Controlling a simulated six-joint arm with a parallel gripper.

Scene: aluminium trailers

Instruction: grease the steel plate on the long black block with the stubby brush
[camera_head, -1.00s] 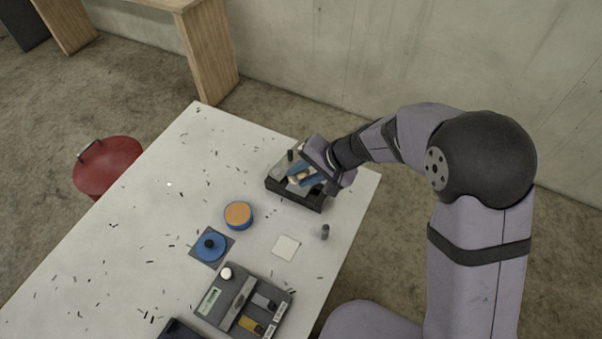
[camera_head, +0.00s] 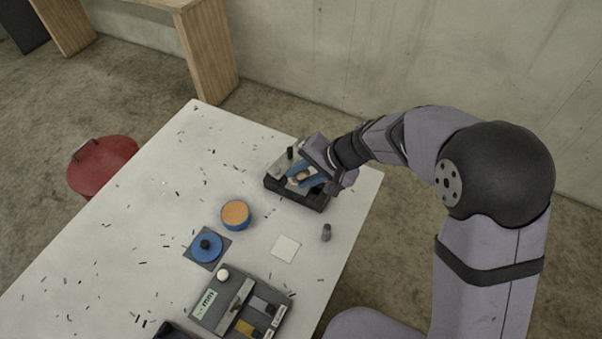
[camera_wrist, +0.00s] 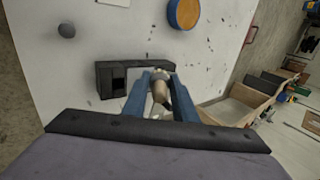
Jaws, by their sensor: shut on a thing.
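The long black block (camera_head: 313,202) lies near the table's far right edge. In the wrist view its dark body (camera_wrist: 106,80) shows left of and behind the fingers. A pale grey surface (camera_wrist: 134,75), likely the steel plate, shows on it, mostly covered by my gripper. My gripper (camera_wrist: 158,76), with blue fingers, is shut on the stubby brush (camera_wrist: 160,92), whose tan handle shows between them. In the head view my gripper (camera_head: 304,178) is over the block. The brush's tip is hidden, so I cannot tell whether it touches the plate.
An open blue tin (camera_head: 236,214) with orange contents stands near the blue knobbed lid (camera_head: 207,246). A white square (camera_head: 285,248), a small grey cylinder (camera_head: 326,232) and a grey compartmented tray (camera_head: 212,318) are nearer. Dark flecks dot the white table (camera_head: 150,225).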

